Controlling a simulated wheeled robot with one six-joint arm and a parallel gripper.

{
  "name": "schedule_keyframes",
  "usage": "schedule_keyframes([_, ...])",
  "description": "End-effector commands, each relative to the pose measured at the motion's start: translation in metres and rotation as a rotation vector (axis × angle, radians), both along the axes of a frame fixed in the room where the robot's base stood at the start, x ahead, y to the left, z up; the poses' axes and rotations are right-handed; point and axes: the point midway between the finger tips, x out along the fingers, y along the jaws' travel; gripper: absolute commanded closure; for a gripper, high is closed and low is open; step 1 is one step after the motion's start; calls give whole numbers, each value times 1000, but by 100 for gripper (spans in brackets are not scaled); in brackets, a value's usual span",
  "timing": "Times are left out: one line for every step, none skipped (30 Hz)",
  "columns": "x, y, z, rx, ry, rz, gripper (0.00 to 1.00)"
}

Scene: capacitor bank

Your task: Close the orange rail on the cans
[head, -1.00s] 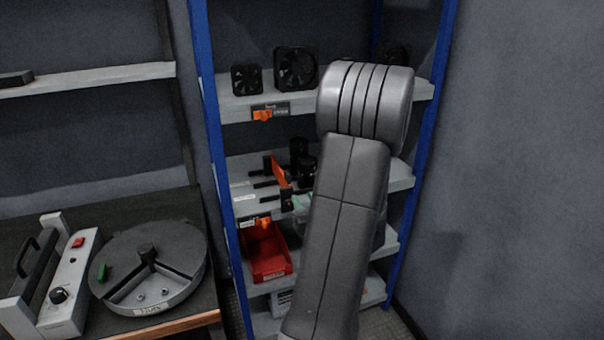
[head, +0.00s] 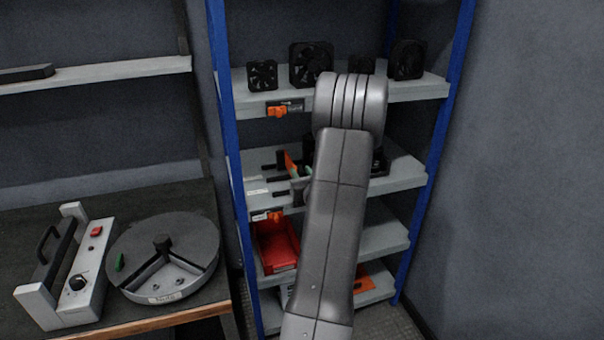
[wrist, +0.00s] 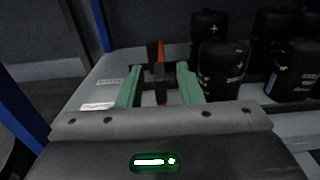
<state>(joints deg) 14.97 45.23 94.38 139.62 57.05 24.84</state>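The orange rail (head: 290,163) stands out from the middle shelf of the blue-posted rack, seen nearly end-on. In the wrist view its orange strip (wrist: 161,92) shows with black parts beside it. The cans are black upright cylinders; the nearest can (wrist: 221,72) is right of the rail, with several others behind and to the right. My gripper (wrist: 158,88) is open, its two green fingers on either side of the rail's near end with gaps visible. Whether a finger touches it, I cannot tell. In the head view my arm hides most of the cans.
Black fans (head: 311,64) stand on the shelf above. A red bin (head: 276,245) sits on the shelf below. At left, a bench holds a round grey device (head: 163,258) and a control box (head: 72,272). A grey wall closes the right side.

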Motion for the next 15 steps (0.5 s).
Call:
schedule_keyframes([0, 0, 0, 0, 0, 0, 67])
schedule_keyframes([0, 0, 0, 0, 0, 0, 67])
schedule_keyframes([0, 0, 0, 0, 0, 0, 69])
schedule_keyframes([0, 0, 0, 0, 0, 0, 75])
schedule_keyframes([0, 0, 0, 0, 0, 0, 81])
schedule_keyframes([0, 0, 0, 0, 0, 0, 89])
schedule_keyframes([0, 0, 0, 0, 0, 0, 95])
schedule_keyframes([0, 0, 0, 0, 0, 0, 100])
schedule_keyframes([0, 0, 0, 0, 0, 0, 100])
schedule_keyframes([0, 0, 0, 0, 0, 0, 100])
schedule_keyframes([0, 0, 0, 0, 0, 0, 100])
schedule_keyframes([0, 0, 0, 0, 0, 0, 100])
schedule_keyframes([0, 0, 0, 0, 0, 0, 100])
schedule_keyframes([0, 0, 0, 0, 0, 0, 100])
schedule_keyframes([0, -2, 0, 0, -1, 0, 100])
